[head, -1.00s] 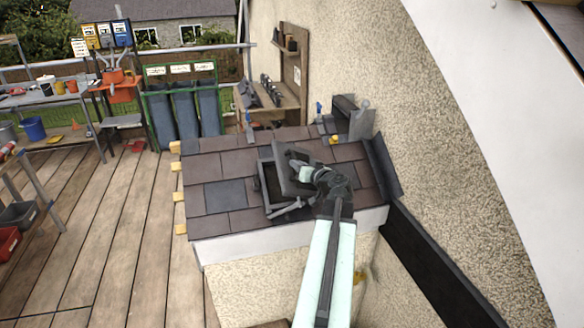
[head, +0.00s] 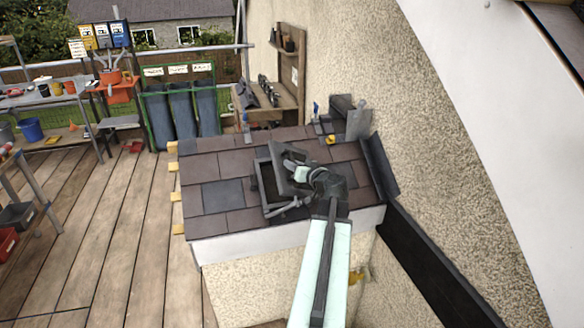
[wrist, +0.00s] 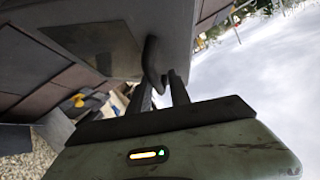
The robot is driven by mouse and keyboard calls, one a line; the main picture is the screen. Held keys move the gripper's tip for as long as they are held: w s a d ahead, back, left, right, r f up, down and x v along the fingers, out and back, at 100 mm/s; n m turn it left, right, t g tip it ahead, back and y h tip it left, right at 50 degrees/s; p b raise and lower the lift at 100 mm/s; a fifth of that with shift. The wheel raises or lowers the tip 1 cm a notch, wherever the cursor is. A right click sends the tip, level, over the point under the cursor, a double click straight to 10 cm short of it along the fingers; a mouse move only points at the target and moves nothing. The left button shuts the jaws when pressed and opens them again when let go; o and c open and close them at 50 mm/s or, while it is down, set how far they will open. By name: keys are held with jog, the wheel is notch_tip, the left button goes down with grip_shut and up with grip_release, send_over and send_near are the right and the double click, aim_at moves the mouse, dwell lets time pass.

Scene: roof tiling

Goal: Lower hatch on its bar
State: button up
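The roof hatch has a dark square frame (head: 264,189) set in the small tiled roof. Its grey lid (head: 281,178) stands raised and tilted at the right of the opening. A grey bar (head: 286,208) shows slantwise at the front edge of the frame; where its ends fasten is too small to tell. My gripper (head: 296,169) is at the lid's upper face. In the wrist view, a dark curved handle (wrist: 152,62) on the lid's grey underside or face (wrist: 105,45) runs between my fingertips (wrist: 162,82), which appear closed around it. The contact is partly hidden.
Brown tiles (head: 238,165) surround the hatch. A rendered wall (head: 440,150) rises close on the right. Clamps and a small yellow item (head: 330,139) sit near the roof's top edge. The wooden deck (head: 100,230) at left is mostly open.

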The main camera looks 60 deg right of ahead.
jog(key=p+v, duration=0.1)
jog(key=v, duration=0.6)
jog(key=shift+s, duration=0.3)
jog(key=shift+a, duration=0.1)
